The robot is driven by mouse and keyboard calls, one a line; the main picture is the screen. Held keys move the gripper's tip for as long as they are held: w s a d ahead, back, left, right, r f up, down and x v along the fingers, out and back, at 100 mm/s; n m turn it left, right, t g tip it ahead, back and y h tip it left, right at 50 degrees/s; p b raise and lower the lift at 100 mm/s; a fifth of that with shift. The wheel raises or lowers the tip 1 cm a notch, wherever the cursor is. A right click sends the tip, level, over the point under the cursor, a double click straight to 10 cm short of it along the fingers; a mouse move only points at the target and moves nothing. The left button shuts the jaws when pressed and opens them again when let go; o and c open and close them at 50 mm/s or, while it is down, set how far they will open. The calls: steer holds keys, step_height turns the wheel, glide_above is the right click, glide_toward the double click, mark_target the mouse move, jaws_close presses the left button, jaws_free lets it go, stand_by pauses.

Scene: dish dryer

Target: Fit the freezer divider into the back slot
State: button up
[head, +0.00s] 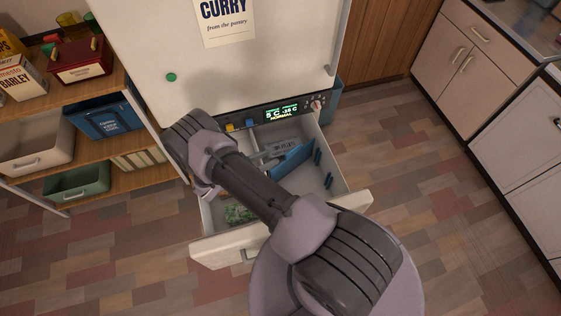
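The blue freezer divider (291,159) is inside the open freezer drawer (357,207), slanting across its right half. Its left end runs behind my arm, so I cannot see all of it. Blue slot pieces (317,157) are on the drawer's right inner wall, one farther back and one nearer the front. The divider's right end looks close to the back one; I cannot tell if it is seated. A small grey part that may be my gripper (263,157) shows at the divider's left end. My arm hides the rest, and its fingers cannot be made out.
A white package (279,149) lies at the drawer's back and a green package (239,213) at its front left. The fridge door (220,75) and control panel (283,112) rise behind. Shelves stand left, cabinets (478,50) right. The floor right of the drawer is clear.

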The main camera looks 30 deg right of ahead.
steer(key=b, duration=0.3)
glide_toward(301, 147)
steer(key=w+d+f, duration=0.2)
steer(key=d, duration=0.2)
steer(key=d+f+b, duration=0.1)
steer(key=d, duration=0.2)
steer(key=shift+s+d+f, duration=0.3)
steer(key=shift+d+f+b, duration=0.1)
steer(key=shift+d+b, duration=0.2)
steer(key=shift+d, duration=0.05)
steer(key=shift+w, duration=0.1)
jaws_close()
